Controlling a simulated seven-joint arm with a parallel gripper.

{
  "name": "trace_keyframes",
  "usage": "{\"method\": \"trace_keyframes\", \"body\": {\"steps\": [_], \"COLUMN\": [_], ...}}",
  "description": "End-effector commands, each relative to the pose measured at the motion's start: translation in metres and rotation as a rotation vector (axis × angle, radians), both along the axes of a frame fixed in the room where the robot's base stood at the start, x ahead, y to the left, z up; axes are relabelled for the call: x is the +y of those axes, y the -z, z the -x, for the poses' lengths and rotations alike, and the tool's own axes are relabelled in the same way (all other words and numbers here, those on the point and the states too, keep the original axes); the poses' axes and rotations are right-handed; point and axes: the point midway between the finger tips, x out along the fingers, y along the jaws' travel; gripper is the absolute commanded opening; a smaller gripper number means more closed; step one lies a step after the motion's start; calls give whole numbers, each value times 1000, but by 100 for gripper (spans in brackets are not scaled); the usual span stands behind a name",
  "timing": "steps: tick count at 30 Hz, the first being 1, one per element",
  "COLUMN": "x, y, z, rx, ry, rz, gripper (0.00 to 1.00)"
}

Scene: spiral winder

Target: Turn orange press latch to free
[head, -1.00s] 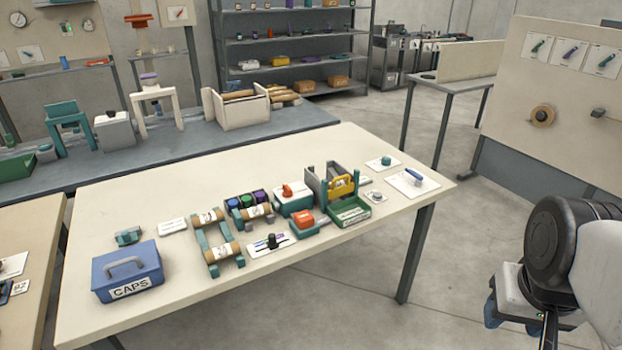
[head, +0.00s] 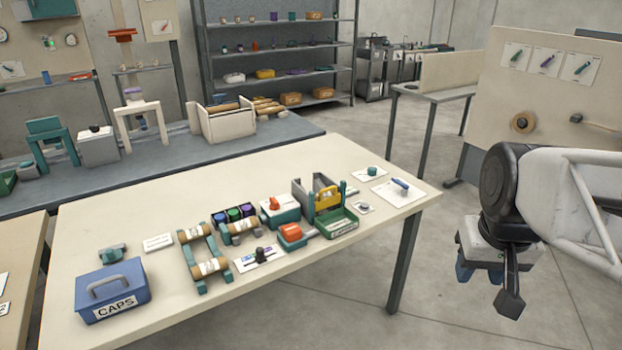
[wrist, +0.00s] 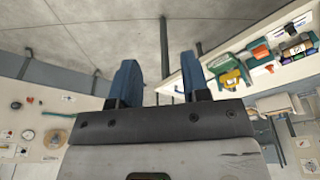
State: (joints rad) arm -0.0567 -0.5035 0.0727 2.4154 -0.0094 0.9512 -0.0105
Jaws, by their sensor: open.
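An orange part (head: 274,202) sits on top of a white and teal box in the middle of the table. A second orange part (head: 291,231) sits on a teal block just in front of it. I cannot tell which is the press latch, nor its turn position. My gripper (head: 487,285) hangs off the table's right side, well away from both. In the wrist view its two blue fingers (wrist: 158,80) stand apart with nothing between them. The wrist view also shows the orange parts, small, at upper right.
A yellow-handled press frame (head: 327,199) and green tray (head: 337,223) stand right of the orange parts. Cardboard rolls on teal stands (head: 208,267) and a blue CAPS box (head: 112,290) are to the left. The table's (head: 180,335) front strip is clear.

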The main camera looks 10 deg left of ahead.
Motion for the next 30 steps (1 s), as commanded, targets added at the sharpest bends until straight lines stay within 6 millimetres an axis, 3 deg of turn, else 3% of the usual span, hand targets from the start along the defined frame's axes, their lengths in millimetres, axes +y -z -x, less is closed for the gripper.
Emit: {"method": "trace_keyframes", "body": {"steps": [15,30], "x": [57,135], "y": [-21,-16], "z": [-117,-224], "rx": [42,82], "ry": [-143,-281], "rz": [10,24], "gripper": [43,43]}}
